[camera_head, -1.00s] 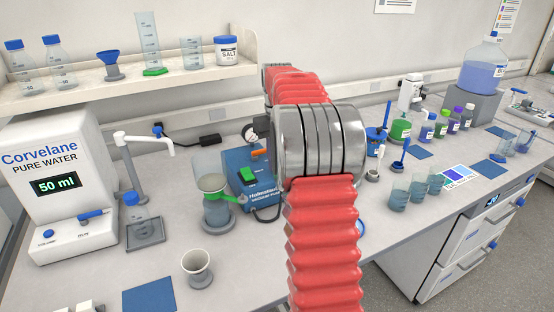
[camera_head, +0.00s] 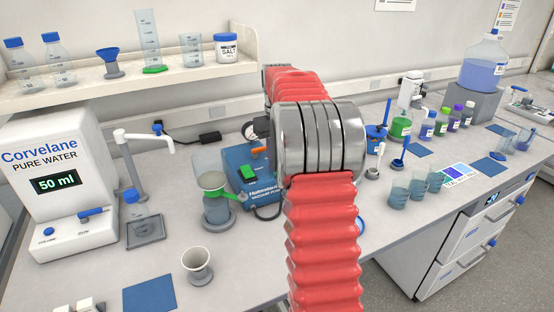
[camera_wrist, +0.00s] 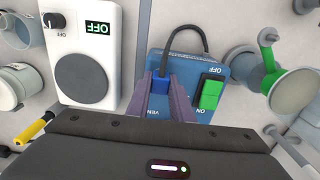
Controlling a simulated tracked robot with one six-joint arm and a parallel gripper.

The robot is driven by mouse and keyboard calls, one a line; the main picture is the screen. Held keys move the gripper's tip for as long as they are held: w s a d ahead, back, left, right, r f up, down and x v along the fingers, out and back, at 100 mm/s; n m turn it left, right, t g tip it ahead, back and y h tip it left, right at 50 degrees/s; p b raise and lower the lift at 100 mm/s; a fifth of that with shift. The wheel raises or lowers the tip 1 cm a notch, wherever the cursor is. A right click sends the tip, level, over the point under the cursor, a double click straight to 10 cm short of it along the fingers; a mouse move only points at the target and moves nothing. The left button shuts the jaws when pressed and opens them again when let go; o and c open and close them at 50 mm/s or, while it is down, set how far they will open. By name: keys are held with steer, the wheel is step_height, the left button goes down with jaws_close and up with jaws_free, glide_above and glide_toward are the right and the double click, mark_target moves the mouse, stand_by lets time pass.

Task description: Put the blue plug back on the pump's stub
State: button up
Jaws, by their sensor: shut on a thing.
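The blue vacuum pump (camera_head: 236,163) stands on the bench left of my arm, partly hidden by it. In the wrist view the pump (camera_wrist: 219,70) lies below the gripper, with a green switch (camera_wrist: 211,93) and the letters VEN on its top. My gripper (camera_wrist: 164,77) is over the pump's left part in that view, its two grey-purple fingers shut on the blue plug (camera_wrist: 160,83). The stub is not visible, and I cannot tell whether the plug touches it.
A white device with a round dark plate (camera_wrist: 85,80) stands close left of the pump in the wrist view. A flask with a green-collared funnel (camera_head: 213,184) stands beside the pump. A black cable or hose (camera_wrist: 187,29) loops at the pump. Beakers (camera_head: 399,194) stand to the right.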

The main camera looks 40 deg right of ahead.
steer(key=shift+f, duration=0.1)
steer(key=o, duration=1.1)
steer(key=shift+c, duration=0.2)
step_height(320, 180, up, 14)
steer(key=shift+f, duration=0.1)
stand_by(1.0)
